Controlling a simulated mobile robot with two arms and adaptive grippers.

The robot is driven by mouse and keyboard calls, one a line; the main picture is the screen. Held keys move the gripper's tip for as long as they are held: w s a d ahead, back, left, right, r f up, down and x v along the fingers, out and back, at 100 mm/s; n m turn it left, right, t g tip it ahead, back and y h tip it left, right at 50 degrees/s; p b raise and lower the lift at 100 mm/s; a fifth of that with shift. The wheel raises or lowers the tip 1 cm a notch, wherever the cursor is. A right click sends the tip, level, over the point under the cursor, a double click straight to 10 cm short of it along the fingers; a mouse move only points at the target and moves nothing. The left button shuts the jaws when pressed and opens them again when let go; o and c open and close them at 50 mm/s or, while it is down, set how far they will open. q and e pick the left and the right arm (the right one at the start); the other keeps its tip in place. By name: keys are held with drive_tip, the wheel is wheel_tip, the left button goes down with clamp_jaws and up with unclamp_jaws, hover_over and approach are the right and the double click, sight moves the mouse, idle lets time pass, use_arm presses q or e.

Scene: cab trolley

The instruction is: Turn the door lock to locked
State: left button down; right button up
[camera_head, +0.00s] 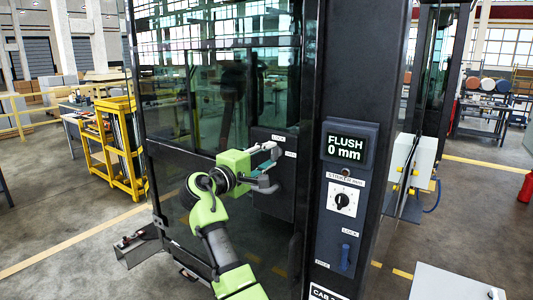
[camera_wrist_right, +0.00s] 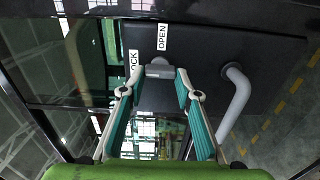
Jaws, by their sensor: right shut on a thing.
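The door lock is a small grey turn knob (camera_wrist_right: 158,72) on a black plate (camera_wrist_right: 205,55) on the cab door. White labels stand beside it: LOCK (camera_wrist_right: 134,64) and OPEN (camera_wrist_right: 163,37). In the head view the plate (camera_head: 272,206) carries the LOCK label (camera_head: 279,138) above my gripper. My right gripper (camera_head: 270,166) is at the plate, its fingertips (camera_wrist_right: 160,76) on either side of the knob and shut on it. The fingers partly hide the knob, and I cannot tell which label it points to. My left gripper is not in view.
A grey curved door handle (camera_wrist_right: 236,95) sits close beside the right finger in the wrist view. A yellow rack (camera_head: 118,155) stands far left.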

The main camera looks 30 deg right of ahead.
drive_tip(key=shift+r, duration=0.15)
drive_tip(key=shift+d, duration=0.1)
drive_tip(key=o, duration=1.1)
drive_tip(key=shift+d, duration=0.15)
drive_tip(key=v, duration=1.2)
